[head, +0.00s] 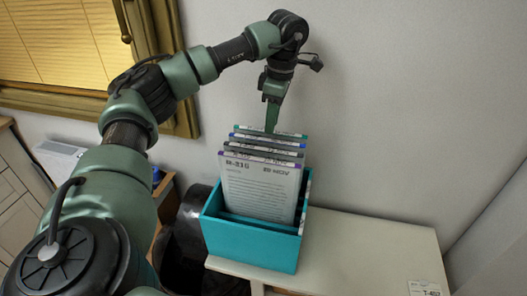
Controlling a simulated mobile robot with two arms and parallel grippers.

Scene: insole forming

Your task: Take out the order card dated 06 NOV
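Several order cards stand upright one behind another in a teal box (255,245). The front card (260,190) faces me; its date ends in NOV, but the day is too blurred to read surely. Only the top edges of the cards behind it (270,136) show, with coloured strips, so I cannot tell which is dated 06 NOV. My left gripper (271,126) points down at the top of the rearmost cards. Its fingers are seen edge-on, and I cannot tell whether they touch or hold a card. My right gripper is out of view.
The box stands on a pale table (365,250) against a plain wall. The table is clear to the right, apart from a label (424,288) at its corner. A dark bin (190,240) stands left of the table. A window with a blind (55,40) is at upper left.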

